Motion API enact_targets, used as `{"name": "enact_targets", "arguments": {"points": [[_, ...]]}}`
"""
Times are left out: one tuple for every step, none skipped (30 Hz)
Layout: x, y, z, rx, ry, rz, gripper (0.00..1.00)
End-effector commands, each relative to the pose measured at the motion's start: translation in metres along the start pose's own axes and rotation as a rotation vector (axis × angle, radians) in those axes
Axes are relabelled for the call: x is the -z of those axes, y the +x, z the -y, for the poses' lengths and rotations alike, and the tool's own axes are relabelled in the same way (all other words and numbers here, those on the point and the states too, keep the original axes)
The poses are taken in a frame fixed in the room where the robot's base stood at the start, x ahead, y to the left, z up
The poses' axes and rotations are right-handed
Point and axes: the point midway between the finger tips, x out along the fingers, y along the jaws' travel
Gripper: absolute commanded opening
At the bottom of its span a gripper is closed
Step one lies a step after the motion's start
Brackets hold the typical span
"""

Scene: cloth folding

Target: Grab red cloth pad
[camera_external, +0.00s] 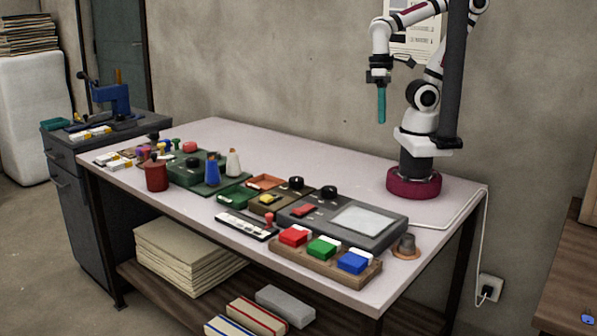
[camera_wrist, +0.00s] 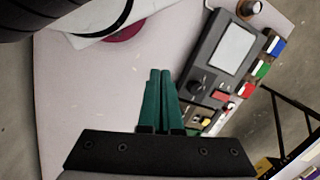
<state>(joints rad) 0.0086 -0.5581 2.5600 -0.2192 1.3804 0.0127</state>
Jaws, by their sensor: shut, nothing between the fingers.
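A red pad (camera_external: 292,237) with a white part at its back sits at the left end of a wooden tray (camera_external: 322,276), near the table's front edge. A green pad (camera_external: 321,249) and a blue pad (camera_external: 353,262) sit beside it. In the wrist view the red pad (camera_wrist: 246,89) shows at the right, beyond the grey console. My gripper (camera_external: 381,120) hangs high above the back of the table, pointing down, well apart from the red pad. In the wrist view its green fingers (camera_wrist: 161,73) are together, with nothing between them.
A grey console (camera_external: 350,218) with a pale screen stands just behind the tray. A small round knob-like object (camera_external: 406,244) is to the tray's right. Bottles, a red pot (camera_external: 156,174) and small boxes crowd the table's left. The table's back middle is clear.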

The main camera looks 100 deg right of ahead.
Motion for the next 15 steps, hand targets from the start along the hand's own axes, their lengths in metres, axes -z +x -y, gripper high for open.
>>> {"name": "enact_targets", "arguments": {"points": [[0.0,0.0,0.0,0.0,0.0,0.0,0.11],[0.0,0.0,0.0,0.0,0.0,0.0,0.16],[0.0,0.0,0.0,0.0,0.0,0.0,0.23],[0.0,0.0,0.0,0.0,0.0,0.0,0.29],[0.0,0.0,0.0,0.0,0.0,0.0,0.34],[0.0,0.0,0.0,0.0,0.0,0.0,0.41],[0.0,0.0,0.0,0.0,0.0,0.0,0.47],[0.0,0.0,0.0,0.0,0.0,0.0,0.52],[0.0,0.0,0.0,0.0,0.0,0.0,0.59],[0.0,0.0,0.0,0.0,0.0,0.0,0.65],[0.0,0.0,0.0,0.0,0.0,0.0,0.7],[0.0,0.0,0.0,0.0,0.0,0.0,0.77],[0.0,0.0,0.0,0.0,0.0,0.0,0.82],[0.0,0.0,0.0,0.0,0.0,0.0,0.82],[0.0,0.0,0.0,0.0,0.0,0.0,0.82]]}}
